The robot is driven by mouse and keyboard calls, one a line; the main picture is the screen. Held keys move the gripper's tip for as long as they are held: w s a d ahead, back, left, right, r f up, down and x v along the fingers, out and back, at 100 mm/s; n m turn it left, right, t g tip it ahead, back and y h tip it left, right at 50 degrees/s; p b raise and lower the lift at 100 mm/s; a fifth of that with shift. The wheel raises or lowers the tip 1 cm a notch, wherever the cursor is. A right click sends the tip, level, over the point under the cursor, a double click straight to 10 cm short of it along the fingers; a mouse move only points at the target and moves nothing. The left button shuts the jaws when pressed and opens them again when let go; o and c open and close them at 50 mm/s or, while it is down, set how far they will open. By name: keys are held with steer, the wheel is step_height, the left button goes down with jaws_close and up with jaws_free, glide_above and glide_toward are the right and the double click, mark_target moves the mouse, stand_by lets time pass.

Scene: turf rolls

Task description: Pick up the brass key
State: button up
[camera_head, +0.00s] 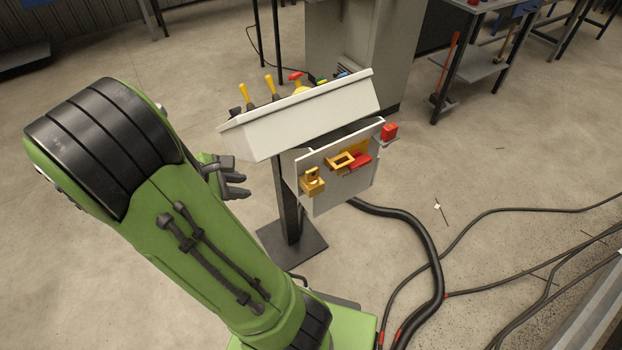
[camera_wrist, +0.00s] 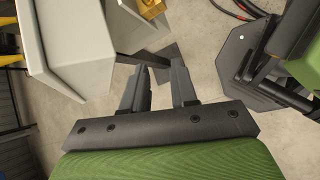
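A small brass-coloured piece (camera_head: 313,180) with an upright part on top sits on the left end of the light panel (camera_head: 330,188) below the console. It may be the brass key, but it is too small to be sure. A brass-coloured piece (camera_wrist: 152,8) also shows at the top edge of the wrist view, partly cut off. My gripper (camera_head: 243,185) is left of the panel, apart from it. In the wrist view my gripper (camera_wrist: 160,82) has its two fingers apart with nothing between them.
The white console (camera_head: 300,118) has yellow levers and a red knob on top. An orange frame (camera_head: 333,165), a red piece (camera_head: 361,161) and a red block (camera_head: 389,132) are on or beside the panel. Cables (camera_head: 432,255) run over the floor at right.

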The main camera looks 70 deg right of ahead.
mark_target(307, 172)
steer(key=s+d+f+n+g+b, duration=0.1)
steer(key=s+d+f, duration=0.1)
steer(key=s+d, duration=0.1)
steer(key=s+d+f+n+g+h+b, duration=0.1)
steer(key=s+d+f, duration=0.1)
steer(key=d, duration=0.3)
steer(key=s+d+f+n+g+h+b, duration=0.1)
steer(key=s+d+f, duration=0.2)
steer(key=d, duration=0.1)
steer(key=shift+s+d+f+n+g+b, duration=0.2)
steer(key=shift+s+f+n+g+b, duration=0.1)
steer(key=shift+s+g, duration=0.1)
steer(key=b+x, duration=0.2)
steer(key=x, duration=0.3)
steer(key=shift+d, duration=0.4)
jaws_close()
